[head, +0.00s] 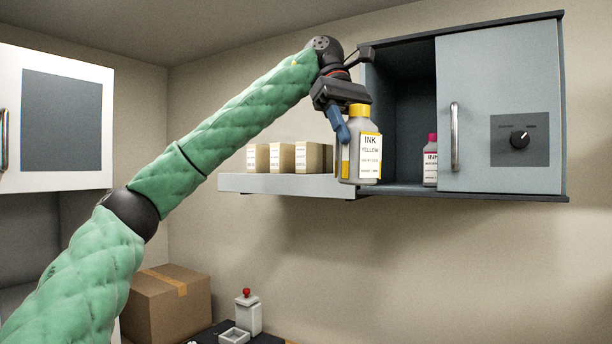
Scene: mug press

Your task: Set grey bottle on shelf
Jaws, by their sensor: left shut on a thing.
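A grey bottle (360,172) with a yellow cap and a label reading "INK YELLOW" is upright in the air. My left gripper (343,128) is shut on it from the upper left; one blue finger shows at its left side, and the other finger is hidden. The bottle appears in front of the right end of a pale wall shelf (240,184) and the open left part of a blue-grey cabinet (402,90). Its exact depth from them I cannot tell. My right gripper is not in view.
Several small tan boxes (257,158) stand on the wall shelf. A bottle with a pink cap (431,165) stands inside the cabinet, beside its sliding-type front panel (482,170) with a handle. A cardboard box (170,300) and a white red-knobbed container (248,316) stand below.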

